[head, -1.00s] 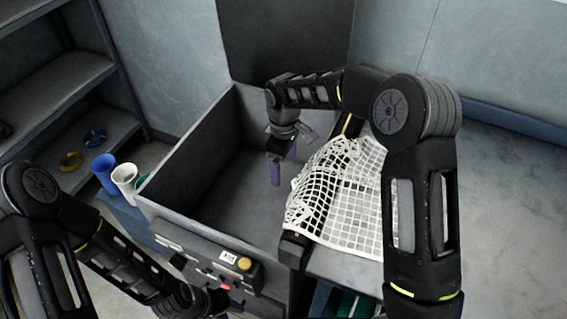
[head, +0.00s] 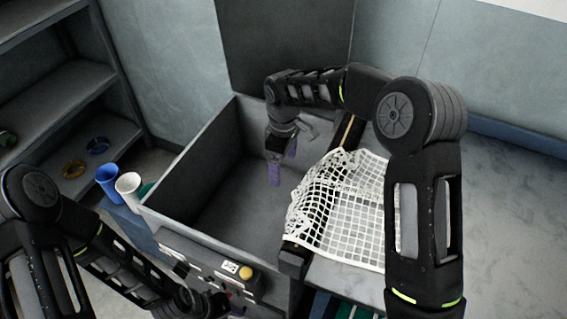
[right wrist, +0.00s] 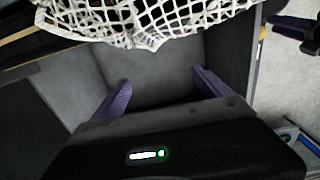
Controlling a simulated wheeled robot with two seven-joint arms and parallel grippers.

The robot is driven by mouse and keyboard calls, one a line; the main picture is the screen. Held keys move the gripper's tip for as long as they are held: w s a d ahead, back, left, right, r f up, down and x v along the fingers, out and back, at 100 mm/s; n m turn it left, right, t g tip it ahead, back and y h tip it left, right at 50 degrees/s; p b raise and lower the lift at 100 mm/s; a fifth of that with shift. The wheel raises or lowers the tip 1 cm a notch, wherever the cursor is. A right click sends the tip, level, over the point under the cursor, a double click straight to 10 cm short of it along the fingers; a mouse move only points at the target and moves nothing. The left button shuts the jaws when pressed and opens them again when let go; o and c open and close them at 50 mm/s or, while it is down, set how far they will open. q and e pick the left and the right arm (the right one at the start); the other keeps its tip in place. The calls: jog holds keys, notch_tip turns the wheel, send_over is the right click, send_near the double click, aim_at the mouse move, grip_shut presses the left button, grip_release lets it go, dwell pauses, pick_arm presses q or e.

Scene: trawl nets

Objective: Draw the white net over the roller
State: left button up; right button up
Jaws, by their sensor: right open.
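The white net (head: 345,215) lies in a loose sheet over the right-hand ledge, its left edge bunched along the bin side. The roller (head: 347,132) shows as a thin golden-brown bar at the far end; the net hides most of its length. My right gripper (head: 282,162) is open and empty over the bin, left of the net. In the right wrist view its two purple fingers (right wrist: 161,84) stand apart with nothing between them, and the net (right wrist: 150,20) hangs across the top. My left gripper (head: 234,305) is low at the front of the bin, mostly hidden by dark parts.
The grey bin (head: 185,170) is open and looks empty. A control box with a yellow button (head: 246,272) is on its front. A blue cup (head: 108,180) and a white cup (head: 129,190) stand at left, near shelves (head: 75,85) holding rings.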

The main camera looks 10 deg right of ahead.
notch_tip(320, 180, up, 8)
jog(key=b, duration=0.1)
dwell(0.5)
jog(key=shift+f, duration=0.15)
